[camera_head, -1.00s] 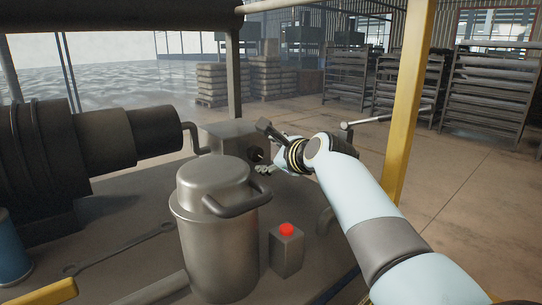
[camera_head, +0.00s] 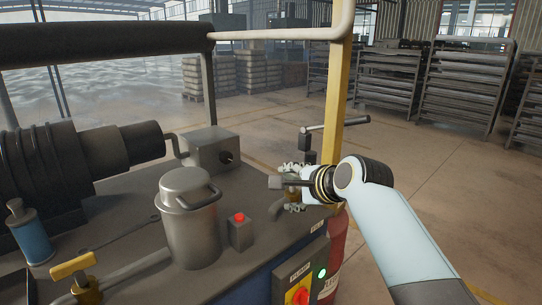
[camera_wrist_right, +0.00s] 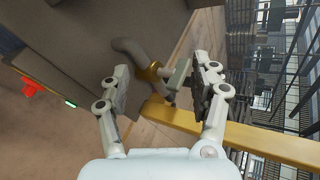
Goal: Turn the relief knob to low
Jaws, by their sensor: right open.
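My right gripper (camera_head: 286,187) is open at the bench's right end, its fingers on either side of a small valve. In the right wrist view, the gripper (camera_wrist_right: 163,95) has a grey-green handle (camera_wrist_right: 179,74) with a brass collar (camera_wrist_right: 149,73) on a curved grey pipe (camera_wrist_right: 128,49) between its fingers. I cannot see whether the fingers touch the handle. No readable marking shows which control is the relief knob or where low is. A grey block (camera_head: 208,149) with a dark round fitting (camera_head: 227,157) stands farther back. My left gripper is out of view.
A metal canister (camera_head: 190,230) and a box with a red button (camera_head: 240,231) stand left of the gripper. A panel with a red rotary switch (camera_head: 300,294) is below. A yellow post (camera_head: 336,100) rises close behind. A yellow-handled valve (camera_head: 74,266) is at lower left.

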